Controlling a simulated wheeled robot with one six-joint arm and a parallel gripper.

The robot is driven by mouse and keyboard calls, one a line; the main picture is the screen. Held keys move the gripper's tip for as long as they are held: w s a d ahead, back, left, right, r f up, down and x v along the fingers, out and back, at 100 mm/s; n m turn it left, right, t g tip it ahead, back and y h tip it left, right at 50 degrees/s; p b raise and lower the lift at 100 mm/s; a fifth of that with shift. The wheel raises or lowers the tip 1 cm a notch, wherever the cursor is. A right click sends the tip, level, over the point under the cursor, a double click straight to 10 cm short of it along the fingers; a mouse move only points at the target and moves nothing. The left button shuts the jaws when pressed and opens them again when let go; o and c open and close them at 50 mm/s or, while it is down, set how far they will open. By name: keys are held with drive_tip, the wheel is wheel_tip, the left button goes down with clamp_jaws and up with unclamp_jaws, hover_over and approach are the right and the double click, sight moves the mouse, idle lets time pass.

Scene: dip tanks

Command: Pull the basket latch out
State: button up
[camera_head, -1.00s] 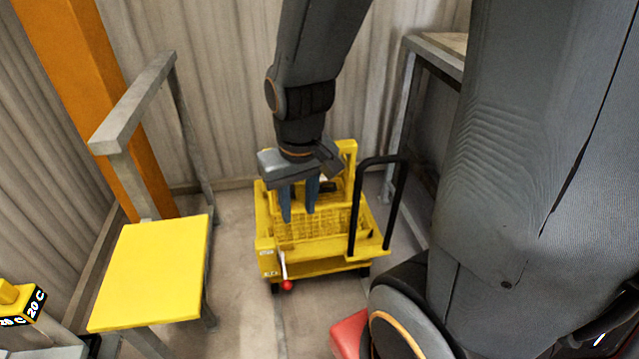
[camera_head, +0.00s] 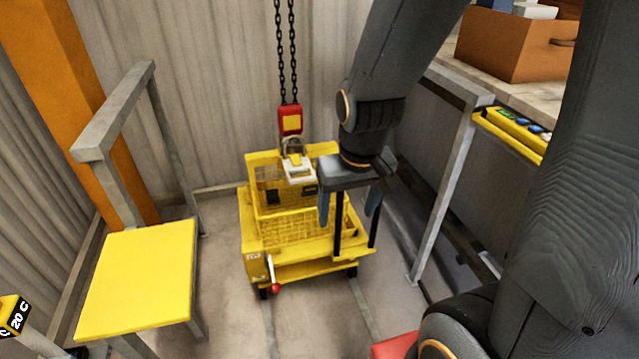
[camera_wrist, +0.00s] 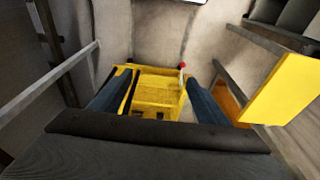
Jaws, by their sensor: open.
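The yellow mesh basket (camera_head: 290,225) sits on a yellow wheeled cart (camera_head: 310,270) in the middle of the head view. A small pale and yellow block (camera_head: 298,170) sits at its upper middle, under the hoist hook; I cannot tell whether it is the latch. A lever with a red knob (camera_head: 275,288) hangs at the cart's front; it also shows in the wrist view (camera_wrist: 183,66). In the wrist view the basket and cart lie beyond the fingers.
A red hoist block (camera_head: 290,120) hangs on black chains over the basket. A yellow-topped stand (camera_head: 140,280) is at left, with an orange post (camera_head: 70,90) behind. A grey bench frame (camera_head: 440,190) stands close right of my gripper. Floor shows around the cart.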

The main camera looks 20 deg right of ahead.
drive_tip(key=o, duration=0.7)
drive_tip(key=w+f+t+b, duration=0.1)
drive_tip(key=w+f+b, duration=0.3)
drive_tip(key=w+f, duration=0.2)
drive_tip(key=shift+w+t, duration=0.4)
drive_tip(key=shift+w, duration=0.35)
drive_tip(key=t+b, duration=1.4)
drive_tip(key=b, duration=1.1)
approach(303, 180)
drive_tip(key=w, duration=0.3)
drive_tip(key=shift+w+f, duration=0.2)
drive_tip(key=shift+w, duration=1.75)
drive_tip(key=shift+w+f, duration=0.15)
drive_tip(key=shift+w, duration=1.8)
